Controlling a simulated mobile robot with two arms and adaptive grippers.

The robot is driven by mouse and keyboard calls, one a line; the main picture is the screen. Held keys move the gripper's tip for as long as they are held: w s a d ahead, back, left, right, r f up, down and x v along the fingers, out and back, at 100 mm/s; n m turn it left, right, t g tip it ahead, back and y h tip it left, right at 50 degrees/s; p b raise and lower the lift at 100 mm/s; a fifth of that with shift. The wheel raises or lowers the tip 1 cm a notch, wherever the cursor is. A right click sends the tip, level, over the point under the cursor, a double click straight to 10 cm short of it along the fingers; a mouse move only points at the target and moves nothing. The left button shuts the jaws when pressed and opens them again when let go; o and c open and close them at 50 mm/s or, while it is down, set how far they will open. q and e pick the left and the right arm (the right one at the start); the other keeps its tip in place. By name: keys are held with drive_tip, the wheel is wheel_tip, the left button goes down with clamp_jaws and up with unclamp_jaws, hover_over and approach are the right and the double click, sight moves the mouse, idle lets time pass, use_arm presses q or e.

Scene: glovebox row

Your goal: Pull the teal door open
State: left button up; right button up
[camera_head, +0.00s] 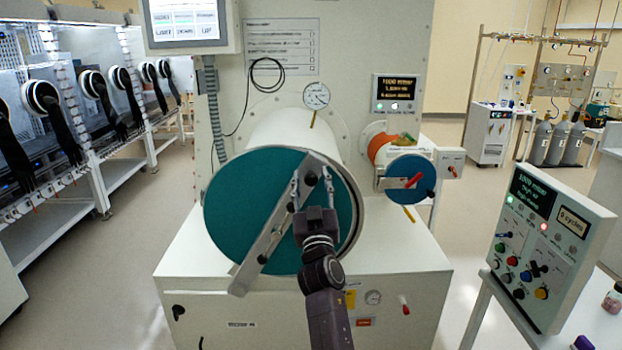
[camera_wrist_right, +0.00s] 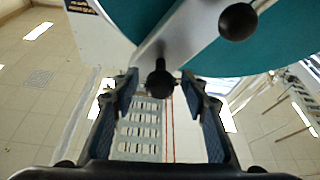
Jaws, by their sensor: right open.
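The teal door (camera_head: 245,195) is a large round disc at the front end of a white cylinder. A grey metal bar (camera_head: 270,232) crosses it diagonally, with dark knobs near its ends. The door's edge sits slightly inside the pale rim at the right; I cannot tell whether it is ajar. My right gripper (camera_head: 313,180) is in front of the door's right half, at the bar's upper end. In the right wrist view my gripper (camera_wrist_right: 160,84) is open, with a black knob (camera_wrist_right: 160,85) between its fingertips, not visibly clamped. My left gripper is out of view.
A smaller blue round door (camera_head: 422,170) with a red handle is to the right. A control panel (camera_head: 550,240) stands at the front right. A screen (camera_head: 185,22) hangs above at the left. Gloveboxes with black gloves (camera_head: 105,100) line the left; floor between is clear.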

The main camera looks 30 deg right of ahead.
drive_tip(key=shift+c, duration=0.2)
clamp_jaws()
